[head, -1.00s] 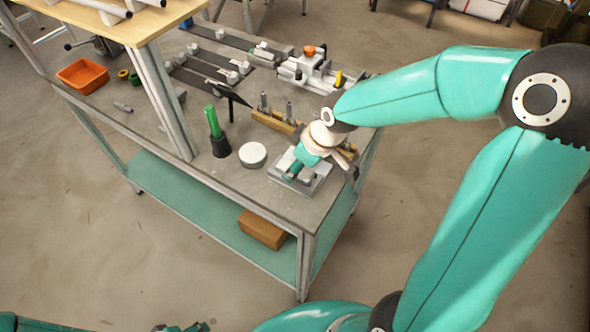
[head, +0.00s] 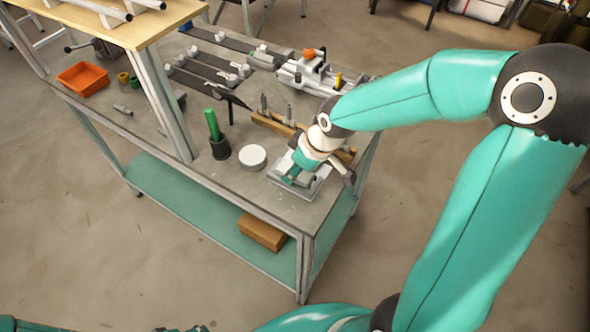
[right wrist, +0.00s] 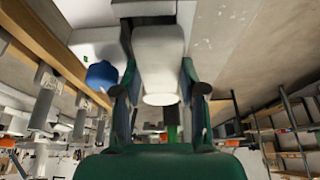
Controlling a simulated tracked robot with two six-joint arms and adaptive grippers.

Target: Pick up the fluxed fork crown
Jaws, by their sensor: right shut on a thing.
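My right gripper (head: 297,176) is over the small pale tray (head: 318,188) at the bench's near right corner. In the right wrist view its two dark green fingers (right wrist: 158,92) are shut on a pale, smooth, rounded block (right wrist: 158,58), which I take to be the fork crown.
A white round tin (head: 252,157) and a green-handled tool in a dark pot (head: 219,147) stand left of the tray. A wooden rack with upright pieces (head: 270,122) stands behind. An orange bin (head: 82,78) is far left. The bench front has free room.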

